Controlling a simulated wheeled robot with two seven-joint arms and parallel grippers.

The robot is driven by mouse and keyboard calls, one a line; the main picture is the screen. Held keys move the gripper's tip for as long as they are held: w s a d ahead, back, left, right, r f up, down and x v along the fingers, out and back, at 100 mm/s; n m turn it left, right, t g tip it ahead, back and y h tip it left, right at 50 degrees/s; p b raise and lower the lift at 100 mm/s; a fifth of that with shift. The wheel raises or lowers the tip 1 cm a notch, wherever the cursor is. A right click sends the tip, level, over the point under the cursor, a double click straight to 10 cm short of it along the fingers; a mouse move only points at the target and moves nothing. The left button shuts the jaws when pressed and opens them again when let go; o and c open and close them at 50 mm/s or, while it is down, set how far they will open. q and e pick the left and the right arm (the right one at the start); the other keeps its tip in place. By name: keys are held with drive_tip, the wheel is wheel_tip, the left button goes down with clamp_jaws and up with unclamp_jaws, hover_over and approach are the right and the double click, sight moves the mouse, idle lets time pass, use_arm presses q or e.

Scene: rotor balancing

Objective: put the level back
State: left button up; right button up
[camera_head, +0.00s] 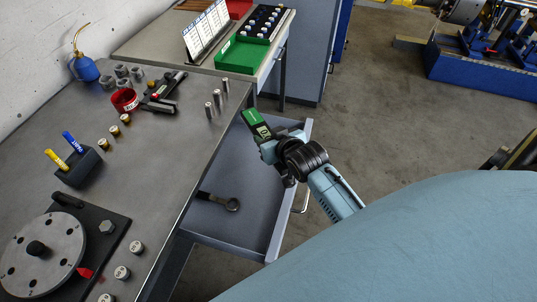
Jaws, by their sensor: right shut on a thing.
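My right gripper (268,146) comes in from the lower right and is shut on a green block with white lettering and a dark side, which I take to be the level (254,122). It holds the level tilted above the far part of an open grey drawer (238,224), beside the bench's right edge. The gripper hides the near end of the level, and the lettering is only partly readable. My left gripper is not in view.
A dark wrench (218,201) lies in the drawer. The bench (150,165) carries a rotor disc (40,255), a pen holder (80,168), a red cup (124,99), a blue oil can (84,68) and small metal cylinders. A green tray (243,55) stands on the farther table.

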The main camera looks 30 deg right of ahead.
wheel_tip(320, 180, down, 6)
drive_tip(key=b, duration=0.1)
idle(0.4)
drive_tip(key=shift+f, duration=0.55)
drive_tip(key=o, duration=1.3)
